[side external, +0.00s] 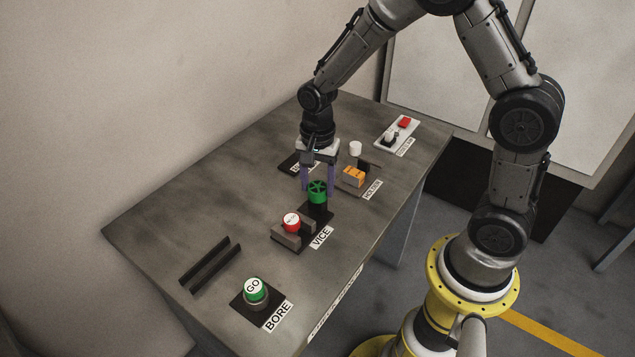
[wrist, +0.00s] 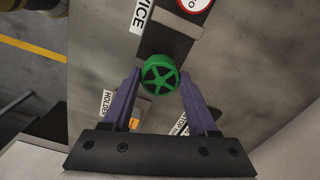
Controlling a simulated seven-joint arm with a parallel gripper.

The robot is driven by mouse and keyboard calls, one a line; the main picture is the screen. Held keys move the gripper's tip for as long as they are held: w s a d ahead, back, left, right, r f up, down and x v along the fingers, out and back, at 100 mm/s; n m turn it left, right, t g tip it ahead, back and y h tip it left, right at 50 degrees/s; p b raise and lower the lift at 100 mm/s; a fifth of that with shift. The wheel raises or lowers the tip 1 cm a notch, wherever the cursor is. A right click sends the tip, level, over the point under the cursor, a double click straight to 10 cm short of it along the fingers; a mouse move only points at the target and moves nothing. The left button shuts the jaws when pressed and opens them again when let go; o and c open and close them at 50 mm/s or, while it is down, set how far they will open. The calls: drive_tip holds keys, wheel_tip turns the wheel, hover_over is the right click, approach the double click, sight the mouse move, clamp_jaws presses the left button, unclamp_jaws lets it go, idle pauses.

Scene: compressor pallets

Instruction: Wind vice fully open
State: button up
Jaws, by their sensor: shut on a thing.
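The vice sits on a dark base next to the "VICE" label (side external: 321,237), with grey jaw blocks (side external: 286,239) and a green spoked handwheel (side external: 317,191) at its far end. A red-topped cylinder with a white face (side external: 291,222) stands between the jaw blocks. My gripper (side external: 319,184) points down with its purple fingers on either side of the handwheel, shut on it. In the wrist view the handwheel (wrist: 160,75) lies between the two fingertips, and the red-rimmed white face (wrist: 194,4) is cut off by the top edge.
Beyond the vice are an orange block (side external: 354,176), a white round piece (side external: 355,149) and a white panel with a red button (side external: 405,122).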

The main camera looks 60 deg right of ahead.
drive_tip(key=n, duration=0.7)
drive_tip(key=shift+r, duration=0.1)
drive_tip(key=n, duration=0.7)
drive_tip(key=shift+n, duration=0.3)
drive_tip(key=n, duration=0.3)
drive_tip(key=shift+n, duration=0.3)
drive_tip(key=n, duration=0.3)
drive_tip(key=shift+n, duration=0.4)
drive_tip(key=n, duration=0.3)
drive_tip(key=shift+d, duration=0.1)
drive_tip(key=shift+n, duration=2.1)
